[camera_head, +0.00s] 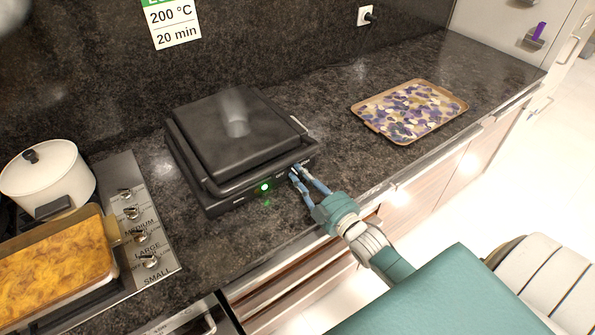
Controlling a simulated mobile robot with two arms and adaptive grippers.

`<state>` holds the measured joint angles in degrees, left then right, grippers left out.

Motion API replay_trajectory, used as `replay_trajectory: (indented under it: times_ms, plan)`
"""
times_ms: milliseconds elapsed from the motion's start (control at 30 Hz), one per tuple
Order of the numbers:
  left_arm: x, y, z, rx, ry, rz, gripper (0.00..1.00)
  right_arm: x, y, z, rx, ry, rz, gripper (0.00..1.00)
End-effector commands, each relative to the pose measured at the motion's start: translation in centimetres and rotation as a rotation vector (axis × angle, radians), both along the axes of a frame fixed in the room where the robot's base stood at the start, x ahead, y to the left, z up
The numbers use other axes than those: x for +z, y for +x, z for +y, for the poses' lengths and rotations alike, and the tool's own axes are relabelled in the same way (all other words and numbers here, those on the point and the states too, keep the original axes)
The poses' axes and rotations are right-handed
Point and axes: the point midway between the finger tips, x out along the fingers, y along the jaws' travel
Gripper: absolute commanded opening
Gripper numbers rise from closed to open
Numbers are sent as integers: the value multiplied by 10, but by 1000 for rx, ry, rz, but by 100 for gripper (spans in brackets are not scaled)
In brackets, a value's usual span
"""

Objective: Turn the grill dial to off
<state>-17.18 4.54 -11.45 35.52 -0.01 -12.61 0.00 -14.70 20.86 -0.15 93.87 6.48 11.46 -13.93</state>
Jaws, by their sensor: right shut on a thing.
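The black grill (235,140) sits on the dark counter with its lid down. A green light (265,187) glows on its front face. My right gripper (296,174) is at the right part of the grill's front face, with its blue fingers closed at the dial. The dial itself is mostly hidden by the fingertips, and its setting cannot be read. My left gripper is not in view.
A stove with a white pot (47,178), a baking dish (55,262) of yellow food and several knobs stands at the left. A patterned tray (366,121) lies on the counter to the right. The counter between grill and tray is clear.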

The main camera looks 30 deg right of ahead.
Motion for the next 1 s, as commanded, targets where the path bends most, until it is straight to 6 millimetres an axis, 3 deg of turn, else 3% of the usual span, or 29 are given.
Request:
replay_trajectory:
  times_ms: [133,400,667,833,867,900,1000]
  plan:
    - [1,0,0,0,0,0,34,1,0,6,9,-30,-4,0]
    - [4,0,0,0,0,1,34,1,0,8,9,-388,-34,0]
    - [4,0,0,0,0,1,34,1,-1,8,9,-404,-35,0]
    - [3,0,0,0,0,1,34,2,-1,9,10,-570,-49,0]
    - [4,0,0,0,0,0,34,2,-1,9,10,-564,-48,23]
    - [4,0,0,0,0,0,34,1,-1,9,10,-562,-48,31]
    - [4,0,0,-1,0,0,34,1,-1,7,8,-561,-46,34]
